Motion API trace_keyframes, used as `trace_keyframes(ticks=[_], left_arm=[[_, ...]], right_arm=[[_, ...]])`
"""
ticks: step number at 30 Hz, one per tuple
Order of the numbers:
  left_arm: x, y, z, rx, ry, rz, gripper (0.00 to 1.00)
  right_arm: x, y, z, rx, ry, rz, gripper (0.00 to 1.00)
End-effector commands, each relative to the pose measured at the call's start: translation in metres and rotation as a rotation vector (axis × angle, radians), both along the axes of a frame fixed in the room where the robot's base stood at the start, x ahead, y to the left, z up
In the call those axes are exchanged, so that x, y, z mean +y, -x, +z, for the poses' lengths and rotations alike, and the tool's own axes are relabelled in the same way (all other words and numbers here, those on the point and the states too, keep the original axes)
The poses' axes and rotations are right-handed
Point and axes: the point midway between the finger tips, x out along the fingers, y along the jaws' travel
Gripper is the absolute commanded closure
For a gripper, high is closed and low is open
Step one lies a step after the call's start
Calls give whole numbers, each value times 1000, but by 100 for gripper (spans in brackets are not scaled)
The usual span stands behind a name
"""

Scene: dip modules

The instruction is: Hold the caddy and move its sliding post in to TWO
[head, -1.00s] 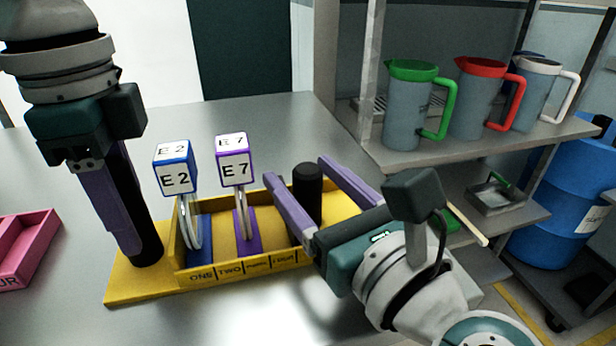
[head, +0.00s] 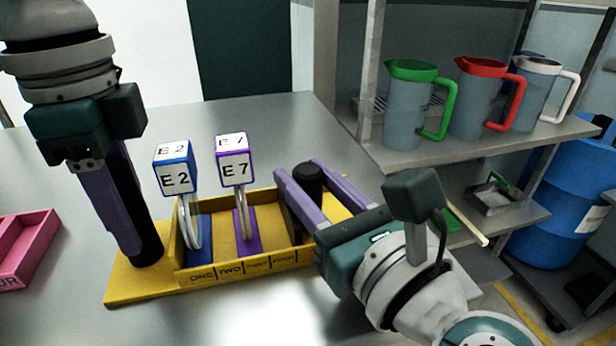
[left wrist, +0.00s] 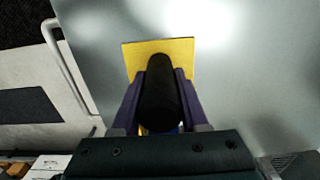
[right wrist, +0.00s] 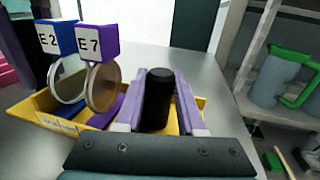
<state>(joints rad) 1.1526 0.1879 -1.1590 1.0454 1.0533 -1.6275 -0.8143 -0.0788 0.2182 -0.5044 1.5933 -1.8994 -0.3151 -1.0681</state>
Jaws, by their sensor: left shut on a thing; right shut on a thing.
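The yellow caddy (head: 139,284) stands on the table, its front wall lettered ONE, TWO and further, blurred labels from left to right. My left gripper (head: 143,258) points down and is shut on a black upright grip (left wrist: 160,92) at the caddy's left end. The black sliding post (head: 308,174) stands upright at the caddy's right part, beyond TWO. My right gripper (head: 296,168) is shut on this post; the right wrist view shows the post (right wrist: 158,98) between the fingers. The post's foot is hidden by my right gripper.
Inside the caddy, a blue E2 module (head: 176,179) stands behind ONE, and a purple E7 module (head: 235,173) stands right of it, around TWO and the label beyond. A pink tray (head: 35,242) lies at left. Pitchers (head: 405,115) stand on a shelf at right.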

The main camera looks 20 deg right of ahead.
Motion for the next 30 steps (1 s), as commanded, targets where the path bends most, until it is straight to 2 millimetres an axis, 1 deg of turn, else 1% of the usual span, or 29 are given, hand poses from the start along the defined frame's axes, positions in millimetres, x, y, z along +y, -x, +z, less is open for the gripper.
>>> trace_keyframes(ticks=[25, 28, 30], left_arm=[[0, 0, 0, 0, 0, 1, 100], [0, 0, 0, 0, 0, 1, 100], [0, 0, 0, 0, 0, 1, 100]], right_arm=[[0, 0, 0, 0, 0, 1, 100], [7, 0, 0, 0, -2, 1, 100], [17, 0, 0, 1, -3, 3, 100]])
